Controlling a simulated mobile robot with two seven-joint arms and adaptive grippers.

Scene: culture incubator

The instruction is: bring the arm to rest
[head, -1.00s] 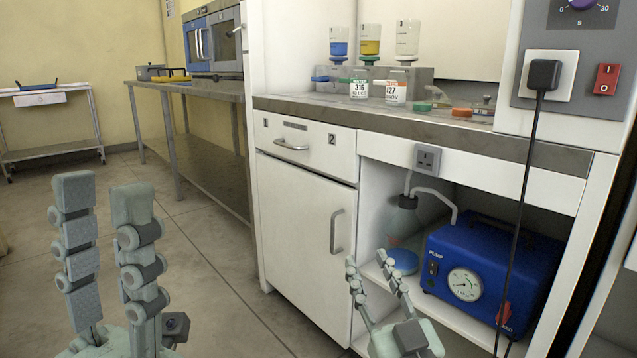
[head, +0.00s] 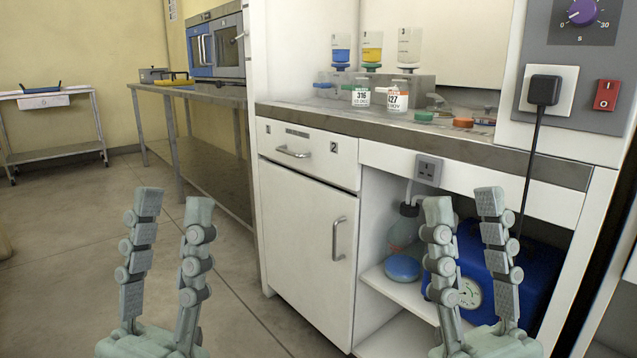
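My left gripper (head: 170,215) is at the lower left, raised in front of the floor. Its two fingers point up and stand apart, with nothing between them. My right gripper (head: 463,208) is at the lower right, in front of the bench's open shelf space. Its fingers also point up and stand apart, and it holds nothing. It hides part of the blue pump (head: 535,275) behind it.
The white bench (head: 310,235) with a drawer and closed door stands ahead. Bottles (head: 397,97) and small caps (head: 463,122) are on its top. A black cord (head: 530,160) hangs from a socket at right. A steel table (head: 200,92) and trolley (head: 50,155) stand farther back; floor at left is clear.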

